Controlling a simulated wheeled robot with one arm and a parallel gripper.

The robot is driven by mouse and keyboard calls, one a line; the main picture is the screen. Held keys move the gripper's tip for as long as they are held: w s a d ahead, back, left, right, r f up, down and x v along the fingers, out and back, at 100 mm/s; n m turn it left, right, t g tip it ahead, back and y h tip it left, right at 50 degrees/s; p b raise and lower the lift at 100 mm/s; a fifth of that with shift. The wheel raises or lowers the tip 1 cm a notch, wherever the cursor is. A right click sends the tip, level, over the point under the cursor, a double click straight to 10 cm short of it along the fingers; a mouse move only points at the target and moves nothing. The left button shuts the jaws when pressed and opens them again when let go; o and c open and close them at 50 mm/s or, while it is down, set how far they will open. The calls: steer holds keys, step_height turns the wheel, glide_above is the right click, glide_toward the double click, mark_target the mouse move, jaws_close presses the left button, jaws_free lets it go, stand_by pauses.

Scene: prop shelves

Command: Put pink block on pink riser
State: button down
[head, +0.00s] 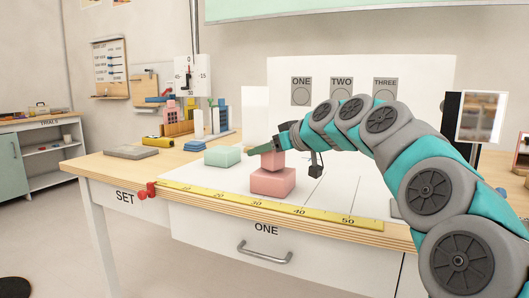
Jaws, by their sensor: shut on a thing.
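The pink riser (272,183) is a low, wide pink box on the white table top, just behind the yellow ruler. The pink block (272,161) is smaller and appears directly above the riser, near its middle. I cannot tell whether its underside touches the riser. My gripper (263,149) reaches in from the right and is shut on the pink block near its top. The dark fingers hide the block's upper part.
A mint green block (222,157) lies to the left. A yellow ruler (270,205) runs along the front edge. A panel (342,85) marked ONE, TWO, THREE stands behind.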

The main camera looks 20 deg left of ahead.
steer(key=shift+f, duration=0.2)
steer(key=shift+f, duration=0.2)
steer(key=shift+c, duration=1.1)
jaws_free()
steer(key=shift+r, duration=0.1)
steer(key=shift+r, duration=0.15)
steer(key=v, duration=1.2)
